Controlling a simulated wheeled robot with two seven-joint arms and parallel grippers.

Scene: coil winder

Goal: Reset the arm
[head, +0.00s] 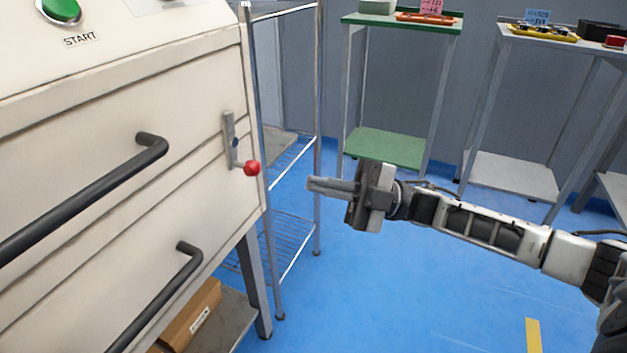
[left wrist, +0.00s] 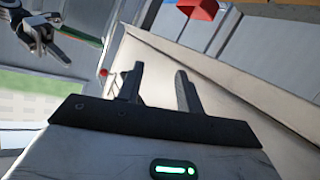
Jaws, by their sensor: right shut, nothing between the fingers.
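A small lever with a red ball knob (head: 251,168) sticks out from a grey slotted bracket (head: 229,138) on the right end of the cream machine front. My right gripper (head: 312,185) is shut and empty, pointing left at the knob, with a clear gap between them. In the left wrist view the red knob (left wrist: 103,72) shows small beyond the fingers. My left gripper (left wrist: 158,88) is open with nothing between its fingers; it is outside the head view. My right gripper also shows at the upper left of the left wrist view (left wrist: 38,28).
The cream machine (head: 90,110) has black bar handles (head: 85,198) and a green START button (head: 62,10). A wire rack (head: 290,160) stands just right of it. A green-shelved stand (head: 385,145) and a grey table (head: 515,175) are behind. The blue floor below my right arm is clear.

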